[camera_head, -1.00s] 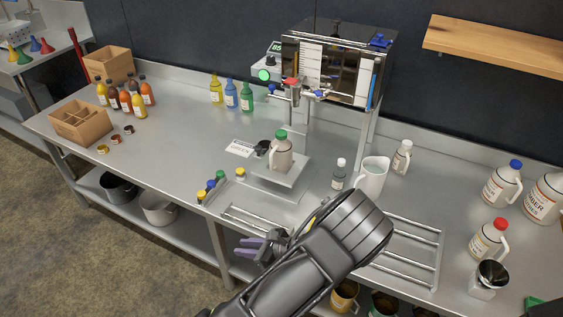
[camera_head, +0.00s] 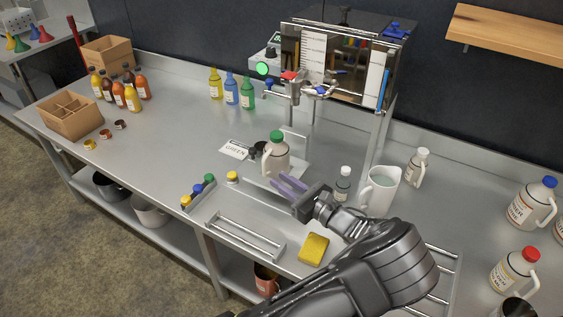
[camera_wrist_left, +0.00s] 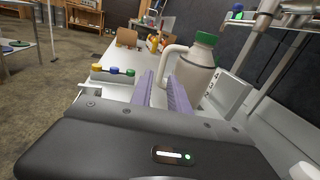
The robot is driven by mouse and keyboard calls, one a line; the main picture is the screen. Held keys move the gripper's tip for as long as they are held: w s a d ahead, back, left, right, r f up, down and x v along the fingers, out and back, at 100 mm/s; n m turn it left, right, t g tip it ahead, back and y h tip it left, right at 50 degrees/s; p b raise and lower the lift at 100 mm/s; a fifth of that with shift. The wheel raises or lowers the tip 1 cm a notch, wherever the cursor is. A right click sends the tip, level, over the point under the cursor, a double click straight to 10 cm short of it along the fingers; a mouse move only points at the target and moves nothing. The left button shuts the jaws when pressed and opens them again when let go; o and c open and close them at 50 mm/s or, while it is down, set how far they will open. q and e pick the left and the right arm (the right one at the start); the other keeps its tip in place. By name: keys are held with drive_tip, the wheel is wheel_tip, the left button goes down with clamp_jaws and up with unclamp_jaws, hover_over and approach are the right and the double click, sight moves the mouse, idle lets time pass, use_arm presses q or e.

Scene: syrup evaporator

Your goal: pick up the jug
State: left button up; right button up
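A cream jug with a green cap (camera_head: 277,155) stands upright on a small metal platform (camera_head: 262,176) below the spout. It also shows in the left wrist view (camera_wrist_left: 195,72), with its handle on the left side. My left gripper (camera_head: 279,180) has purple fingers and is just in front of the jug, low beside it. In the left wrist view its fingers (camera_wrist_left: 161,78) are apart with nothing between them, and the jug's handle is just beyond the tips. I cannot tell whether they touch the jug. My right gripper is not in view.
A small bottle (camera_head: 343,184) and a white pitcher (camera_head: 382,191) stand right of my gripper. The evaporator tap (camera_head: 292,90) hangs above the jug. A yellow sponge (camera_head: 313,249) and rack (camera_head: 245,237) lie in front. Blue-capped (camera_head: 531,205) and red-capped (camera_head: 514,272) jugs stand at the right.

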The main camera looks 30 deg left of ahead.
sight(264, 171)
use_arm(q)
drive_tip(key=shift+w+f, duration=0.3)
drive_tip(key=shift+f, duration=0.25)
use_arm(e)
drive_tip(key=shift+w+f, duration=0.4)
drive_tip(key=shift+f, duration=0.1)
use_arm(q)
drive_tip(key=shift+x, duration=1.3)
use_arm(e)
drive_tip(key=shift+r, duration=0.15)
use_arm(q)
drive_tip(key=shift+p+x, duration=0.5)
drive_tip(key=shift+x, duration=2.1)
drive_tip(key=shift+f, duration=0.1)
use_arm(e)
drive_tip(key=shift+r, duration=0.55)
use_arm(q)
drive_tip(key=shift+c, duration=0.4)
